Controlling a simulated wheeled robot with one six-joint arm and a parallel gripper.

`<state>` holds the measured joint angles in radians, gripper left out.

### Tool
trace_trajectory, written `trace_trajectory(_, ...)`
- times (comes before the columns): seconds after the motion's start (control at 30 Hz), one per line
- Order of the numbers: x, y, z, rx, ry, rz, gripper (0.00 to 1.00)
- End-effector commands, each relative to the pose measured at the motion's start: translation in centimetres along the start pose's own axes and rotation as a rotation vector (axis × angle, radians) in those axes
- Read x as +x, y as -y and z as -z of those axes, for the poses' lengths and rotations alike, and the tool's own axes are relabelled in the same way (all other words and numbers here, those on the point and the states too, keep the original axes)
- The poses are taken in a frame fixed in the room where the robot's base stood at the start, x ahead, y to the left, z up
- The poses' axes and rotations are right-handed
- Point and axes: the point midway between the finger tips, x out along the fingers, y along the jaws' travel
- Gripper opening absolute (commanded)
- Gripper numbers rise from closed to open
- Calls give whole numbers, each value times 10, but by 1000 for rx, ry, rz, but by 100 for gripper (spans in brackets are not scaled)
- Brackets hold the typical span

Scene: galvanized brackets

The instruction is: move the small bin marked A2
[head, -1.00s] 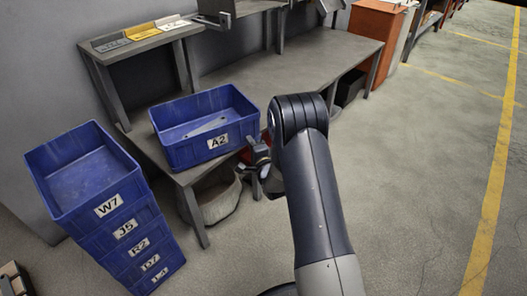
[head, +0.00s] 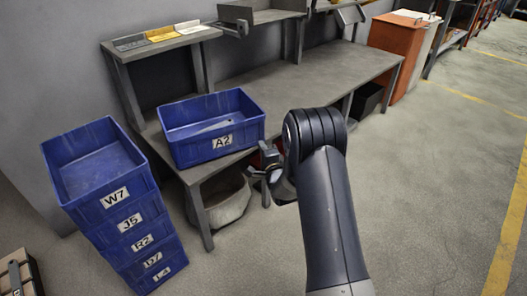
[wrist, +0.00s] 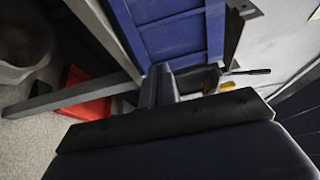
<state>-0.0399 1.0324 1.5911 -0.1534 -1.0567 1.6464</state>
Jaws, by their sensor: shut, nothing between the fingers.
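The small blue bin marked A2 (head: 213,130) stands upright on the near end of the grey workbench. Its label faces me, and a flat pale piece lies inside it. My gripper (head: 268,163) is in front of the bench, just right of the bin's near right corner and lower than its rim. In the wrist view my gripper (wrist: 158,82) shows with its fingers together, and the blue bin wall (wrist: 178,30) is just beyond them. I cannot tell whether the fingers touch the bin. Nothing is held.
A stack of blue bins, W7 (head: 98,170) on top, stands at left. A pale round container (head: 228,200) sits under the workbench (head: 300,88). A red object (wrist: 88,92) is low beside it. An orange cabinet (head: 395,50) stands farther back. The floor at right is clear.

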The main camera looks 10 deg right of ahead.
Motion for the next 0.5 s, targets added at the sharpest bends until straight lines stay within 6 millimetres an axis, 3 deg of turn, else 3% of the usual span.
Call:
trace_trajectory(0.17, -16, 2, 0, 1, 0, -2, 0)
trace_trajectory(0.5, -70, 2, 0, 0, -1, -3, 0)
